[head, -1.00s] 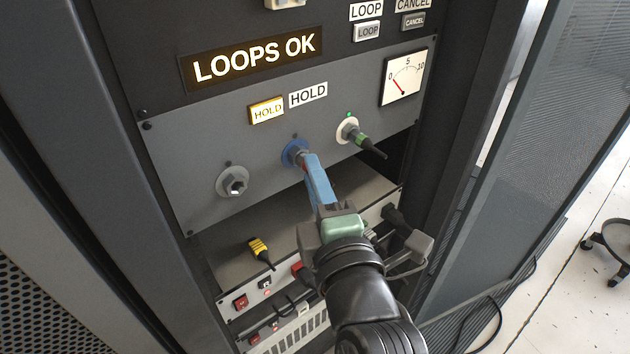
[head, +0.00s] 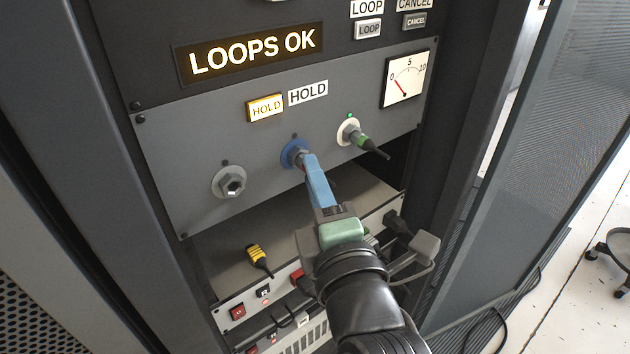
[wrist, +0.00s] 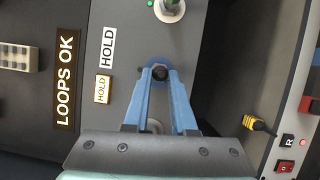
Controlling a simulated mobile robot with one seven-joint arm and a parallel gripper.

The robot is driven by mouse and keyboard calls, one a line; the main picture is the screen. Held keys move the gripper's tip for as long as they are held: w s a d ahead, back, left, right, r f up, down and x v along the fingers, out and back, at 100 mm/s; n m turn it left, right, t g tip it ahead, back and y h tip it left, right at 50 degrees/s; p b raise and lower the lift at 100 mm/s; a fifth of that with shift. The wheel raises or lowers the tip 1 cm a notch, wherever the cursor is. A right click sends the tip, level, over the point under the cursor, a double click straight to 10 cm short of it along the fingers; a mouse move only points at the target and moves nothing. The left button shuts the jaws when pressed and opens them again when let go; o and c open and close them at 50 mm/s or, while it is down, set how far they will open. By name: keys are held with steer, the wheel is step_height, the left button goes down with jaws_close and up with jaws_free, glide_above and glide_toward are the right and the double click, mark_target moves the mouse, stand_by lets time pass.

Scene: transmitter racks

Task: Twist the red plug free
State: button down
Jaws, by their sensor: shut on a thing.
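My gripper (head: 305,160) has its blue fingers closed at the blue-ringed socket (head: 289,148), the middle one of the row on the grey panel. In the wrist view the fingertips (wrist: 159,73) meet around a small dark round part, and the blue ring shows just around them. The fingers hide most of the plug, and I cannot make out its red colour or whether it sits fully in the socket.
A green plug (head: 363,142) sits in the white-ringed socket to the right, under a lit green lamp. An empty grey socket (head: 230,184) is at the left. A yellow plug (head: 257,257) lies on the shelf below. A lit HOLD button (head: 265,107) is above.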

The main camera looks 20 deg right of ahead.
steer(key=c, duration=0.7)
jaws_free()
steer(key=shift+o, duration=0.2)
steer(key=s, duration=0.7)
steer(key=shift+s+f, duration=0.25)
